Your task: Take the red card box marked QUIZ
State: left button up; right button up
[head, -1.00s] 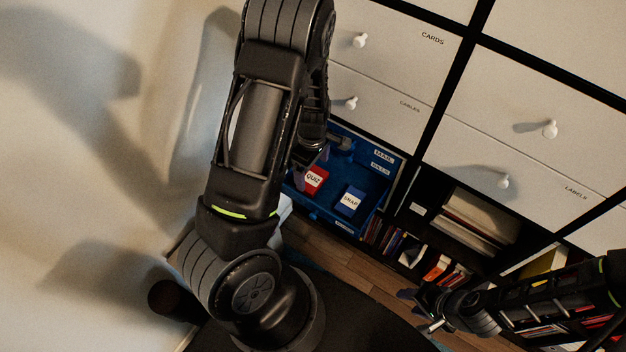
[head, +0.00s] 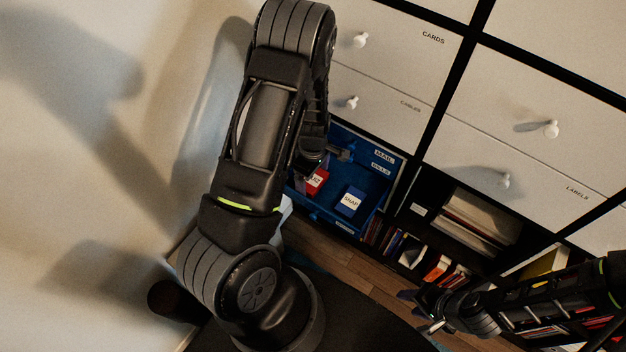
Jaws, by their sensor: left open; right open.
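The red card box marked QUIZ (head: 318,181) lies in the open blue drawer (head: 372,188), near its left side. Part of its label is hidden behind my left gripper. My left gripper (head: 313,170) is open and points down at the red box, with its fingers close to the box. I cannot tell whether they touch it, as the arm hides part of them. A blue box marked SNAP (head: 351,201) lies to the right of the red box. My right gripper (head: 421,311) is open and empty at the lower right, away from the drawer.
White closed drawers with knobs, marked CARDS (head: 432,38), CABLES (head: 410,105) and LABELS (head: 577,192), stand above and to the right. Shelves with papers (head: 478,222) and books (head: 398,245) lie right of the blue drawer. A bare wall is on the left.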

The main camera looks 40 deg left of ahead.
aim_at(313, 179)
dwell(0.3)
pick_arm(q)
jog(key=c, duration=1.2)
jog(key=shift+o, duration=0.2)
jog(key=shift+r, duration=0.1)
notch_tip(313, 179, up, 10)
jog(key=p, duration=0.1)
